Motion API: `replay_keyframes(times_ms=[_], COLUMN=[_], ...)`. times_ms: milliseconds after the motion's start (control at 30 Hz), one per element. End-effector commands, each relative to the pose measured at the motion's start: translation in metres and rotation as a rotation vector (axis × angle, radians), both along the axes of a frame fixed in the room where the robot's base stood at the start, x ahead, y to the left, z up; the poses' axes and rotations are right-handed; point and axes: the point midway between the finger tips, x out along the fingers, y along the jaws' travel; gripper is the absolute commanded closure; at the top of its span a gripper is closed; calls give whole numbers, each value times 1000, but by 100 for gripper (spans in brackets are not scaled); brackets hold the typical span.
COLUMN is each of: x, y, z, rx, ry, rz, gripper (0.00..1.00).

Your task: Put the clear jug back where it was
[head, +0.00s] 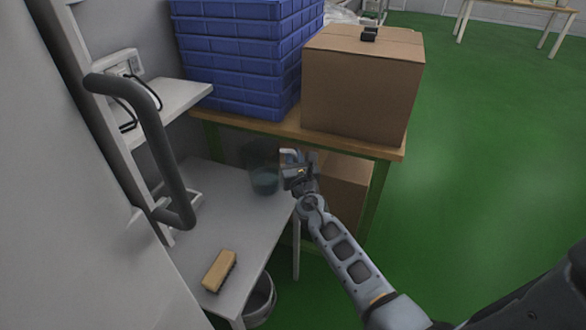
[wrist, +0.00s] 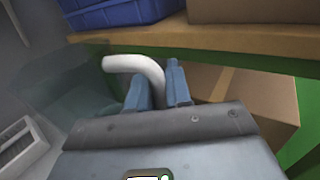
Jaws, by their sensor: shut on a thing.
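The clear jug (head: 265,180) is see-through with a bluish tint and stands out faintly at the far end of the grey side table (head: 215,225) in the head view. In the wrist view its pale curved handle (wrist: 140,66) runs between the fingers of my gripper (wrist: 158,85), and its clear body (wrist: 75,100) shows dimly at the left. My gripper, also in the head view (head: 284,165), is shut on the handle. The jug looks upright. I cannot tell whether its base touches the table.
A brush (head: 219,270) lies on the near part of the side table. Behind stands a wooden-topped table (head: 270,125) with blue crates (head: 240,60) and a cardboard box (head: 362,85); another box (head: 343,190) sits underneath. A bucket (head: 260,300) is on the floor below. Green floor is open at right.

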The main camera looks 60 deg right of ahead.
Motion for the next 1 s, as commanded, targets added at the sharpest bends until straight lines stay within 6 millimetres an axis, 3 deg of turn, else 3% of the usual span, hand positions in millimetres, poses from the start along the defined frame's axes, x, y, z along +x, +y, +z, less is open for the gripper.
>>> replay_keyframes(times_ms=[33, 200, 700, 733, 1000], x=[0, 0, 0, 0, 0], y=[0, -1, 0, 0, 0], z=[-13, -29, -34, -33, -33], rx=[-1, -1, -1, 0, 0], ry=[1, 0, -1, 1, 1], rz=[0, -1, 0, 1, 0], gripper=[100, 100, 100, 78, 56])
